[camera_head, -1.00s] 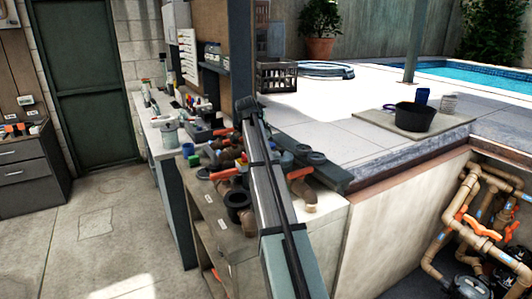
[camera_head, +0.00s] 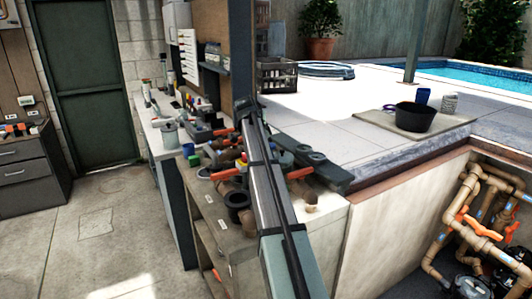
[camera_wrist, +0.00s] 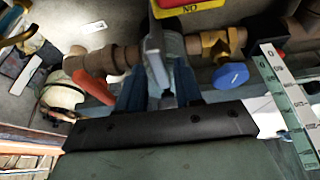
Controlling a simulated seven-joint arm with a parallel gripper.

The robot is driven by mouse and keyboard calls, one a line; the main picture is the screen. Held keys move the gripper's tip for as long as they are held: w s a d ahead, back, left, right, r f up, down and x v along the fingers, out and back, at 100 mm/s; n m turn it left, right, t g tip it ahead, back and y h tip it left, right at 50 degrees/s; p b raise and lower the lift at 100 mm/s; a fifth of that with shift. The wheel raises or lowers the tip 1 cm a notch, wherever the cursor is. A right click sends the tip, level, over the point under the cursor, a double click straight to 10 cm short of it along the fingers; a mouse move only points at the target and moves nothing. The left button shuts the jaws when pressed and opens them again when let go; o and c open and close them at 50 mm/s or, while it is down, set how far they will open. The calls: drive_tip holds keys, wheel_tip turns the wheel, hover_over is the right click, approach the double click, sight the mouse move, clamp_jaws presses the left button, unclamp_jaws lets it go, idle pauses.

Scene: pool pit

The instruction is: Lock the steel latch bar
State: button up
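In the wrist view, my gripper (camera_wrist: 158,88) shows as two blue fingers on either side of a grey upright metal piece (camera_wrist: 154,52). This piece may be the steel latch bar, but I cannot tell for sure. The fingers look apart at their bases; their tips and any contact with the grey piece are unclear. A yellow and red tag (camera_wrist: 188,8) reading "NO" lies just beyond the fingertips. In the head view my own arm covers part of the bench, and I cannot make out the gripper or latch bar there.
Brown pipe fittings (camera_wrist: 112,58), a red-orange handle (camera_wrist: 92,86) and a blue-capped brass valve (camera_wrist: 230,75) lie close around the fingers. A marked ruler (camera_wrist: 288,100) is at right. The cluttered bench (camera_head: 218,222) stands beside the pool deck (camera_head: 330,125); open floor (camera_head: 110,240) is left.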

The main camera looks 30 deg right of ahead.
drive_tip(key=shift+o, duration=0.5)
drive_tip(key=v, duration=1.4)
drive_tip(key=shift+f, duration=0.1)
